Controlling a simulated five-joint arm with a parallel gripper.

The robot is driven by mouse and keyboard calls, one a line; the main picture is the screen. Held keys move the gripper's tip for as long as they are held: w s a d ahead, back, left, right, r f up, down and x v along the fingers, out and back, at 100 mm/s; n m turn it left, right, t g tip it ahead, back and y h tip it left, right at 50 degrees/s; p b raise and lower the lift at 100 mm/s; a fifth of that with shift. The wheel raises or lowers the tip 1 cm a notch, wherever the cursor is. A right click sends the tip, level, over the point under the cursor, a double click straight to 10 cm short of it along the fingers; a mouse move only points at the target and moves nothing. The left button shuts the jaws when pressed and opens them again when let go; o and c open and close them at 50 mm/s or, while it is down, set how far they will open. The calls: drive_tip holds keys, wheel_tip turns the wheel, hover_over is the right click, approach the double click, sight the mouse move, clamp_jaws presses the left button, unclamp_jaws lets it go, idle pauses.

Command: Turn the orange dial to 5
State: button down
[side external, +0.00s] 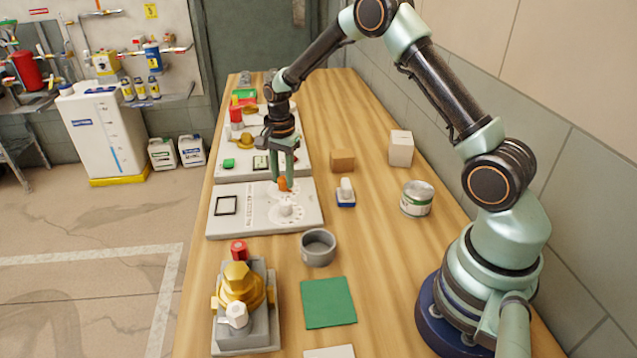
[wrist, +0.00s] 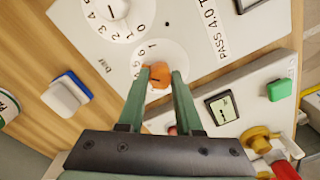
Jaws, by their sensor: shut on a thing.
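The orange dial (side external: 284,184) sits on a white panel (side external: 305,222) lying on the wooden bench. My gripper (side external: 287,176) points down over it, and its two green fingers are shut on the dial from both sides. In the wrist view the orange dial (wrist: 159,75) is between the fingertips (wrist: 160,79). Printed numbers ring the dial on a round white scale (wrist: 165,48). The fingers cover part of the scale, and I cannot tell which number the dial points to. A white dial (side external: 287,207) with its own numbered ring is beside it on the panel.
A second panel with a small display (wrist: 222,108), a green button (wrist: 279,90) and brass valve parts adjoins. A white-and-blue block (side external: 346,192), a can (side external: 417,198), a grey cup (side external: 318,247) and a brass valve (side external: 240,287) stand around. The bench's right side has free room.

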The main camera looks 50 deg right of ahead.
sight(284, 179)
drive_tip(key=shift+d, duration=0.15)
drive_tip(key=c, duration=0.6)
unclamp_jaws()
wheel_tip(284, 179, up, 12)
drive_tip(key=shift+s+r, duration=0.1)
drive_tip(key=shift+s, duration=0.05)
drive_tip(key=s+a+r+n+t, duration=0.1)
drive_tip(key=s+a+r+n, duration=0.1)
drive_tip(key=s+n, duration=0.3)
drive_tip(key=s+a+r+n+t, duration=0.2)
drive_tip(key=s+a+r+n, duration=0.1)
drive_tip(key=s, duration=0.5)
drive_tip(key=s+a+r+n+t, duration=0.2)
drive_tip(key=s+a+r+n, duration=0.1)
drive_tip(key=s+n, duration=0.3)
drive_tip(key=shift+s+a+r+n, duration=0.15)
drive_tip(key=shift+r+n, duration=0.2)
drive_tip(key=shift+n, duration=0.2)
drive_tip(key=shift+s+a+r+n, duration=0.15)
drive_tip(key=shift+r+n, duration=0.2)
drive_tip(key=shift+n, duration=0.2)
